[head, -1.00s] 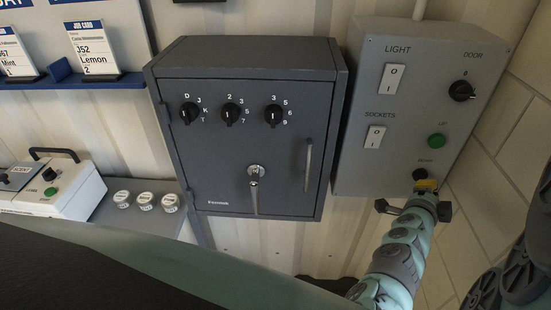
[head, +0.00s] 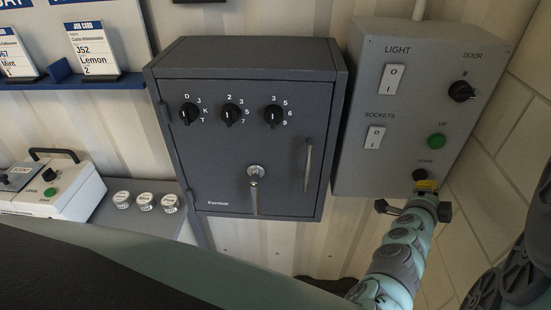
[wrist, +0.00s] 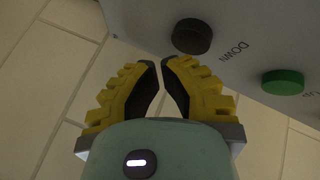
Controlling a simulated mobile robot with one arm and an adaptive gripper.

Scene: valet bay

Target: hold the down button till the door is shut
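The black DOWN button (head: 420,174) sits low on the grey control box (head: 350,165) at the right of the head view. In the wrist view the button (wrist: 192,37) shows whole, just above and right of my fingertips. My gripper (head: 427,184) is right below the button in the head view. Its yellow fingers (wrist: 160,64) lean together with only a narrow gap at the tips and nothing between them. I see no clear contact with the button, and it is not covered. The door itself is in neither view.
The green UP button (head: 436,141) is above DOWN, beside it in the wrist view. The box also carries a DOOR knob (head: 461,91), a LIGHT switch (head: 393,79) and a SOCKETS switch (head: 375,137). A dark key safe (head: 225,150) hangs to the left. Tiled wall is at right.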

